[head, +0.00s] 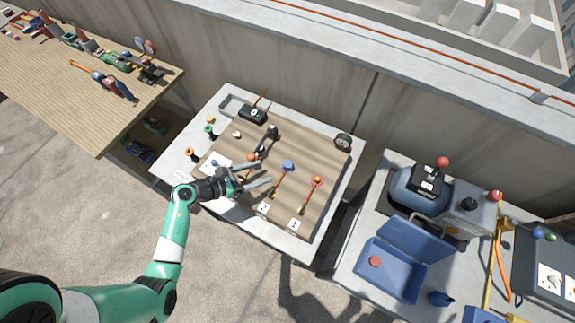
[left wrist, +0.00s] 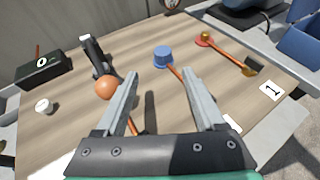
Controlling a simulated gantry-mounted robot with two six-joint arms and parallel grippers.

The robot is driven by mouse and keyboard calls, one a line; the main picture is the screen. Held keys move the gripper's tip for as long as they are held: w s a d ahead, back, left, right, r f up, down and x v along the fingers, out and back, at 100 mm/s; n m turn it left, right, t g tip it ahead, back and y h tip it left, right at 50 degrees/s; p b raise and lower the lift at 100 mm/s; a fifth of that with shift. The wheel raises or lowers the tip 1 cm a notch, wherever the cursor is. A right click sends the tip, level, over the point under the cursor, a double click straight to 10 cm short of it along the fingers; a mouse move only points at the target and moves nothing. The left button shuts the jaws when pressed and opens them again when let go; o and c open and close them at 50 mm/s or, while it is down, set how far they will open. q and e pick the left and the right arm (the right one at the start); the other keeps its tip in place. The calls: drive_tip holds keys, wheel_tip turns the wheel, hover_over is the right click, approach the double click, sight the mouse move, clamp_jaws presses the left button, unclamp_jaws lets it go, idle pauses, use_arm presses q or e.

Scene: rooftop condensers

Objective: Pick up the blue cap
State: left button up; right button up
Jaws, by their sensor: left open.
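The blue cap (head: 287,166) sits on the wooden board right of centre. In the left wrist view, the blue cap (left wrist: 163,56) is a short cylinder just beyond and between the fingertips, with an orange rod running from beside it. My left gripper (head: 270,183) is open over the board, to the left of and nearer than the cap. In the left wrist view the left gripper (left wrist: 156,75) has both fingers spread, with nothing between them. Whether the rod is joined to the cap cannot be told. My right gripper is not in view.
An orange ball (left wrist: 106,88) lies close to the left finger. A blue open case (head: 389,271) lies on the right table.

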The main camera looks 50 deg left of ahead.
sight(285, 165)
use_arm(q)
drive_tip(key=b+x, duration=0.1)
drive_tip(key=x, duration=0.3)
drive_tip(key=shift+w+f, duration=0.15)
drive_tip(key=shift+w, duration=0.25)
drive_tip(key=x, duration=0.1)
drive_tip(key=b+x, duration=0.1)
drive_tip(key=x, duration=0.3)
drive_tip(key=shift+d+b, duration=0.3)
drive_tip(key=shift+d, duration=0.05)
drive_tip(key=shift+c, duration=0.2)
clamp_jaws()
